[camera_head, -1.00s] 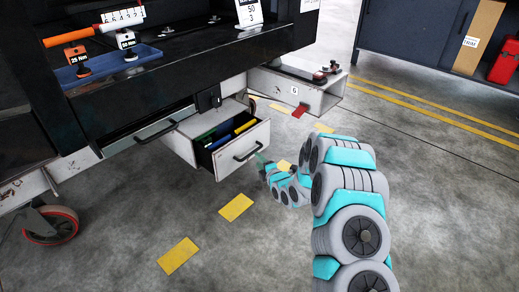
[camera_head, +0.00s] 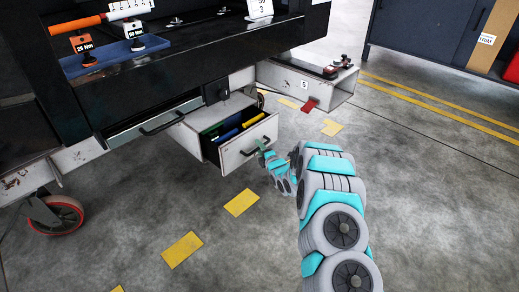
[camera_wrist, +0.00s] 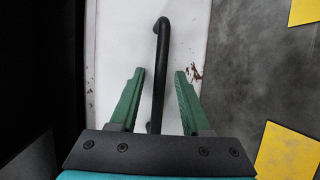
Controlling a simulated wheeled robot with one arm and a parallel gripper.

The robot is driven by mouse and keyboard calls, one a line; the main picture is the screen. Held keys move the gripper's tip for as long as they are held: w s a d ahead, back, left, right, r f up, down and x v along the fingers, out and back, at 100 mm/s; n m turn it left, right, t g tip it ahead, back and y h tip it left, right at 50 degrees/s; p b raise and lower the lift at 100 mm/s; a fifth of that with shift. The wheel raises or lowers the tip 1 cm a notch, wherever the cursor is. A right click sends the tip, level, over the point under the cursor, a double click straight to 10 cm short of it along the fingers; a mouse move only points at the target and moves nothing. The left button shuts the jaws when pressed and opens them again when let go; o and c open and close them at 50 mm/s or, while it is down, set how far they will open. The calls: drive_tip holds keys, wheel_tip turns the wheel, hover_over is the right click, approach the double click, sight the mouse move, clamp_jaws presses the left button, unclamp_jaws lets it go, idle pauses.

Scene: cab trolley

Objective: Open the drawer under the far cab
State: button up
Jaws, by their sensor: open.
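A white drawer (camera_head: 238,152) under the dark trolley stands pulled out, with blue, yellow and green items (camera_head: 236,129) showing inside. Its front has a black bar handle (camera_head: 252,147), which also shows upright in the wrist view (camera_wrist: 162,50). My gripper (camera_head: 262,146) is at the drawer front by the handle. In the wrist view, its green fingers (camera_wrist: 160,73) are open, one on each side of the handle, with gaps between. A second drawer with a black handle (camera_head: 163,124) lies to the left and looks shut.
A blue tray (camera_head: 112,55) with tagged tools sits on the trolley above. A white beam labelled 6 (camera_head: 318,92) juts out right of the drawer. A caster wheel (camera_head: 58,215) stands at left. Grey floor with yellow marks (camera_head: 241,202) is clear in front. A dark cabinet (camera_head: 420,32) stands behind.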

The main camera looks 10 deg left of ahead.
drive_tip(key=shift+w+a, duration=0.1)
clamp_jaws()
idle(0.4)
drive_tip(key=shift+f, duration=0.1)
idle(1.0)
